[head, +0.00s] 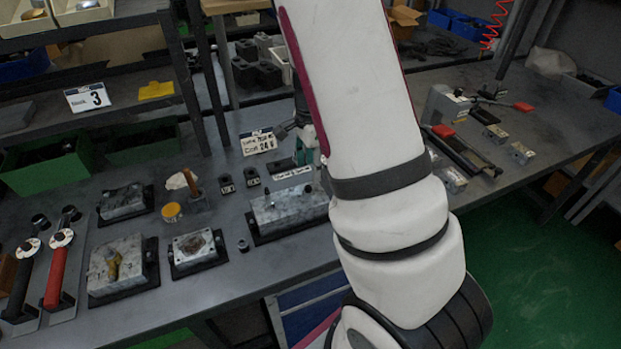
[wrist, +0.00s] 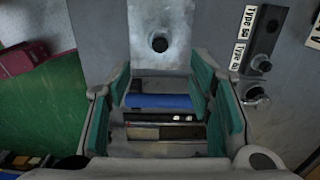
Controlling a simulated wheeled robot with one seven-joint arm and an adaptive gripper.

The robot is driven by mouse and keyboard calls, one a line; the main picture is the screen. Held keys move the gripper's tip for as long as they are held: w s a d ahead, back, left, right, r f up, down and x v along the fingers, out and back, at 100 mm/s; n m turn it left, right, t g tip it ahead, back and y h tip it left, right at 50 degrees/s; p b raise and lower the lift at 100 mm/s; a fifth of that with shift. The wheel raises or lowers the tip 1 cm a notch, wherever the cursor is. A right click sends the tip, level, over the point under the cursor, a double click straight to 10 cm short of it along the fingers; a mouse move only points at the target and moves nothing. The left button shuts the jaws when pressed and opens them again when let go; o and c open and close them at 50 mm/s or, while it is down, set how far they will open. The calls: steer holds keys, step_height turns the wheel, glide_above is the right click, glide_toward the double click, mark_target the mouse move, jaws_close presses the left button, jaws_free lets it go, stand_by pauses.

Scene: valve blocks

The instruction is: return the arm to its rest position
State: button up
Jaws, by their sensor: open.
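My white arm crosses the middle of the head view from the top down to its base and hides part of the bench behind it. My gripper (wrist: 165,95) is open in the wrist view, its two green-padded fingers apart with nothing held between them. A small green part of it shows beside the arm in the head view (head: 304,153).
The bench (head: 225,290) holds several metal blocks on black bases. Two levers, one red-handled (head: 55,278), stand at the left. Small black parts (head: 227,184) and a label card (head: 258,143) are close to the gripper. Green floor (head: 520,270) is clear at the right.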

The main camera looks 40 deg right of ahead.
steer(key=shift+r, duration=1.95)
steer(key=shift+r, duration=0.1)
steer(key=s+a+r+n+t+y, duration=0.1)
steer(key=s+a+r+n+t, duration=0.1)
steer(key=s+a+r+n, duration=0.45)
steer(key=s+a+r+n+t, duration=0.2)
steer(key=s+a+r+n, duration=0.1)
steer(key=a+r+n, duration=0.7)
steer(key=s+a+r+n+t+h, duration=0.1)
steer(key=s+r+n, duration=0.3)
steer(key=s, duration=0.4)
steer(key=shift+a, duration=0.5)
steer(key=shift+r+n, duration=0.1)
steer(key=shift+n, duration=0.15)
